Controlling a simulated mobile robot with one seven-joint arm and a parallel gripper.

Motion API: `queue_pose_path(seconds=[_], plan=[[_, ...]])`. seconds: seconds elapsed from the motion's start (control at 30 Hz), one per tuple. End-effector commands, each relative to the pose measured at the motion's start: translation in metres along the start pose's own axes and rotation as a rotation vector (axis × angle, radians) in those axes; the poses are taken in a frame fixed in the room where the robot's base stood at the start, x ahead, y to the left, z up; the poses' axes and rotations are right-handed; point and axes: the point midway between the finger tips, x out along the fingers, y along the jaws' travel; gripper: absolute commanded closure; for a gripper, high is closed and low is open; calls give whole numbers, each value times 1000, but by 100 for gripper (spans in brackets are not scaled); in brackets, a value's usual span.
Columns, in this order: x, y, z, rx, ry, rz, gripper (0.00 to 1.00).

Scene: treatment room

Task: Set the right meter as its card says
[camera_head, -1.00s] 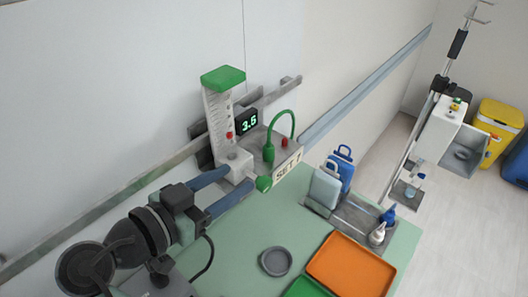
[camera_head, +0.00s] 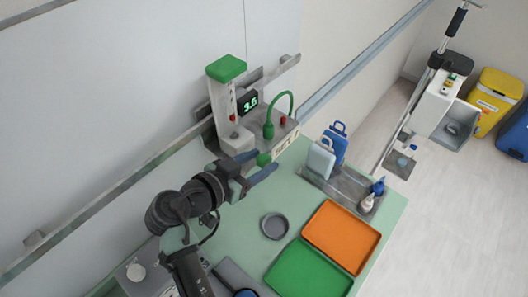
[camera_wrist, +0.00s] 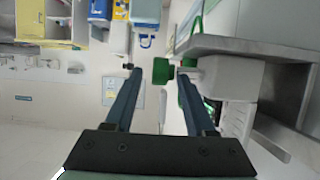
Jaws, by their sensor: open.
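The meter (camera_head: 226,105) is mounted on the wall rail, with a green top, a scaled tube and a small red mark. Its green digital display (camera_head: 248,103) reads about 3.5 or 3.6; the last digit is unclear. The card (camera_head: 286,146) below the meter's body starts with "SET"; the figure after it is not clear. A green knob (camera_head: 263,159) sticks out at the meter's base. My gripper (camera_head: 262,164) is open, its blue fingertips on either side of the knob. In the wrist view the knob (camera_wrist: 162,71) sits between the fingertips; contact cannot be told.
A green hose (camera_head: 291,105) arches beside the display. On the green bench are a grey dish (camera_head: 275,226), a green tray (camera_head: 284,268), an orange tray (camera_head: 336,238) and a metal tray (camera_head: 352,196) with bottles. A pole stand (camera_head: 435,95) and bins are at right.

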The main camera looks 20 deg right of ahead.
Motion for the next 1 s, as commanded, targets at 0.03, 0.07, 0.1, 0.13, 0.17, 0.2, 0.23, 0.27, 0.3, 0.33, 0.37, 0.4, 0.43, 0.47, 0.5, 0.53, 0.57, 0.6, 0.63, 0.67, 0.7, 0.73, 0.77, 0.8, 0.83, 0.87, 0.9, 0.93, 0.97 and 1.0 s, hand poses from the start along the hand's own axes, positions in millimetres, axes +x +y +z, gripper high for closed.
queue_pose_path(seconds=[0.03, 0.07, 0.1, 0.13, 0.17, 0.2, 0.23, 0.27, 0.3, 0.33, 0.37, 0.4, 0.43, 0.47, 0.5, 0.53, 0.57, 0.6, 0.63, 0.67, 0.7, 0.73, 0.77, 0.8, 0.83, 0.87, 0.9, 0.93, 0.97, 1.0], plan=[[6, 0, -2, 0, 0, 2, 45], [9, 0, -2, 0, 0, 2, 45], [12, 0, -2, 0, 0, 2, 45], [14, 0, -1, 0, 0, 1, 45], [16, 0, -1, 1, 0, 0, 45], [17, 0, -1, 1, 0, 0, 45], [18, 0, -1, 1, 0, 0, 45], [19, 0, 0, 1, 0, 0, 45], [19, 0, 0, 1, 0, -1, 45], [19, 0, 0, 1, 0, -1, 45], [19, 0, 0, 1, 0, -1, 45], [19, 0, 0, 1, 0, -1, 45], [19, 0, 0, 1, 0, -1, 45], [19, 0, 0, 1, 0, -1, 45], [19, 0, 0, 1, 0, -1, 47], [19, 0, 0, 1, 0, -1, 52], [19, 0, 0, 1, 0, -1, 58], [19, 0, 0, 1, 0, -1, 65], [19, 0, 0, 1, 0, -1, 70], [19, 0, 0, 1, 0, 0, 76], [19, 0, 0, 1, 0, 0, 83], [19, 0, 0, 1, 0, 1, 88], [19, 0, 0, 1, 0, 1, 94], [19, 0, 0, 0, 0, 2, 100], [19, 1, 0, 0, 0, 2, 100], [19, 1, 0, 0, 0, 2, 100], [19, 1, 0, 0, 0, 3, 100], [20, 1, 0, 0, 0, 3, 100], [20, 1, 0, 0, 0, 4, 100], [20, 1, 1, 0, 1, 4, 100]])
